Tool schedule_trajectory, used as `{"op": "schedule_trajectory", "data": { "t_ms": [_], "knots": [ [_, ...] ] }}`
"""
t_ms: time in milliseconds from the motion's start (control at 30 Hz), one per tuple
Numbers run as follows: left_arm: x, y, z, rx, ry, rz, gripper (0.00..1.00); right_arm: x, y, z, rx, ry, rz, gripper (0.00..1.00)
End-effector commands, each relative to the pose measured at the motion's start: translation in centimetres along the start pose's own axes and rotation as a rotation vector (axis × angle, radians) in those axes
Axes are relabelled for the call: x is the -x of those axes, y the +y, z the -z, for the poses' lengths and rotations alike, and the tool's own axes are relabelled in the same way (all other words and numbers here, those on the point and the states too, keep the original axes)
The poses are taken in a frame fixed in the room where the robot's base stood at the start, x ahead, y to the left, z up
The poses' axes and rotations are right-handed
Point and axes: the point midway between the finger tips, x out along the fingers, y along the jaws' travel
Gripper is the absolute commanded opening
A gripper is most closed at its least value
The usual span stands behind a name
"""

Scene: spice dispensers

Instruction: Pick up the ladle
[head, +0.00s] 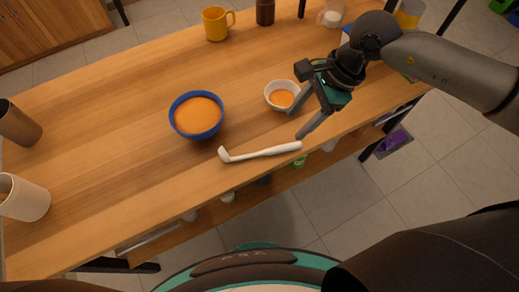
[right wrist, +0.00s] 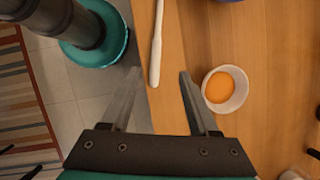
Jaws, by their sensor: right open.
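The white ladle (head: 260,153) lies flat near the table's front edge, its head to the left and its handle end to the right. In the right wrist view the ladle's handle (right wrist: 157,45) points towards the space between my fingers, with its end just beyond the fingertips. My right gripper (head: 297,124) is open and empty, above the table near the handle end. It also shows in the right wrist view (right wrist: 160,72), one finger over the floor side and the other over the table. My left gripper is not in view.
A white bowl (head: 270,99) of orange powder stands close beside my right gripper; it also shows in the right wrist view (right wrist: 239,90). A blue bowl (head: 173,108) of orange powder stands behind the ladle. A yellow mug (head: 214,25) stands at the back. The table's front edge is close.

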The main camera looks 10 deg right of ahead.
Motion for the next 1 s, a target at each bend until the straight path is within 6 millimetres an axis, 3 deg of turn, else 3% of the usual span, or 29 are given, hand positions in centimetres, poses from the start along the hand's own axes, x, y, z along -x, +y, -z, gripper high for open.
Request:
{"op": "schedule_trajectory", "data": {
  "t_ms": [33,200,533,800,1000],
  "knots": [
    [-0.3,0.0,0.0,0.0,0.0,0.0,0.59,-1.4,0.1,-0.1,0.0,-0.003,-0.005,0.61],
    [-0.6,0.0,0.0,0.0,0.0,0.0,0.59,-4.3,0.1,-0.1,-0.002,-0.003,-0.002,0.61],
    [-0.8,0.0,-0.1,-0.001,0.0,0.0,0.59,-6.4,0.3,-0.2,-0.001,-0.003,-0.002,0.61],
    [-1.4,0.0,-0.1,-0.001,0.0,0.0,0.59,-10.3,0.8,-0.4,-0.001,-0.003,-0.002,0.61],
    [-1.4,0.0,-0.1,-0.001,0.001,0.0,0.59,-10.6,0.8,-0.4,-0.001,-0.003,0.0,0.61]
  ]
}}
